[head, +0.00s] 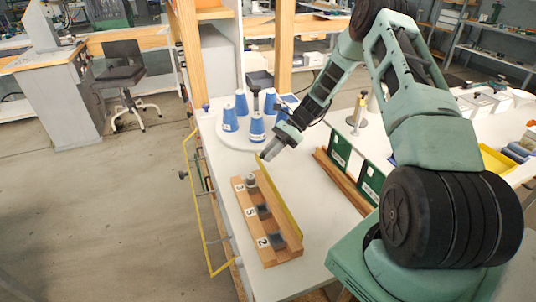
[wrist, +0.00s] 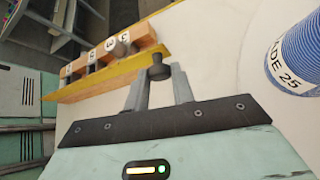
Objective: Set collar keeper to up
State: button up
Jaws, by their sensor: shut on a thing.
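My gripper (head: 268,156) is above the white bench, just beyond the far end of a wooden rack (head: 286,256). In the wrist view its two fingers (wrist: 158,84) are closed on a small dark piece with a round head (wrist: 159,70). The rack has number labels and a yellow strip (head: 287,212) along one side. A grey round piece (head: 251,180) stands at its far end, and it also shows in the wrist view (wrist: 120,49). I cannot make out which part is the collar keeper.
Blue thread cones (head: 257,129) stand on a round white tray (head: 235,141) behind the gripper; one cone (wrist: 298,55) is close at right in the wrist view. Green boxes (head: 340,149) stand right of the rack.

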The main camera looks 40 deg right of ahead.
jog(key=shift+d+f+y+b, duration=0.25)
jog(key=shift+y+b, duration=0.1)
jog(key=shift+y, duration=0.35)
jog(key=o, duration=1)
jog(key=b+v, duration=0.2)
jog(key=v, duration=0.6)
jog(key=b+v, duration=0.1)
jog(key=v, duration=0.8)
jog(key=shift+s+d+b, duration=0.15)
jog(key=shift+s+b, duration=0.1)
jog(key=shift+b, duration=0.1)
